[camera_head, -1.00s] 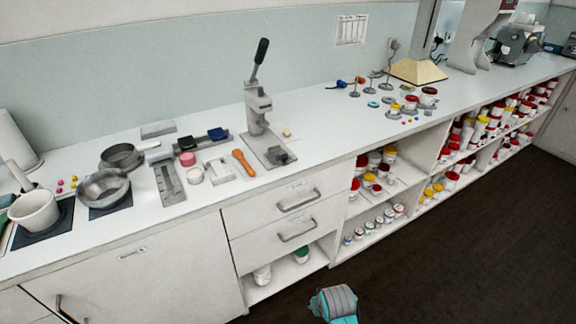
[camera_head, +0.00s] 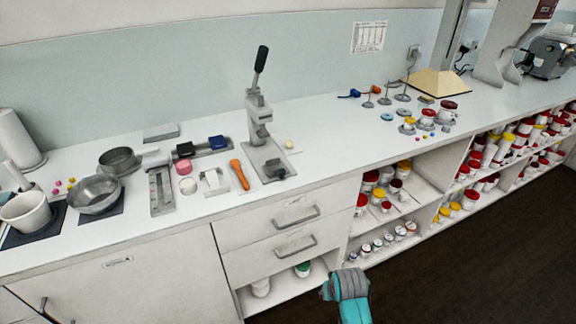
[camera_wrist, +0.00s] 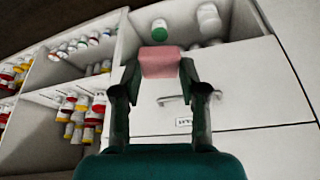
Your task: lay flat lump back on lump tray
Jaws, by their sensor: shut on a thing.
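In the wrist view my gripper (camera_wrist: 158,75) is shut on a pink flat-faced lump (camera_wrist: 161,62), which sits between the two dark fingers. The lump is held out in front of the white drawers and open shelves, clear of any surface. In the head view only a grey and teal part of my arm shows at the bottom, and the lump is not visible there. I cannot tell for sure which thing on the counter is the lump tray; a flat grey plate (camera_head: 161,132) lies near the wall.
The white counter (camera_head: 330,160) holds a lever press (camera_head: 262,130), metal bowl (camera_head: 95,194), mortar (camera_head: 26,212), orange tool (camera_head: 239,174), pink round piece (camera_head: 187,158) and grey scale plate (camera_head: 160,190). Its stretch right of the press is fairly clear. Open shelves (camera_head: 395,205) hold many jars.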

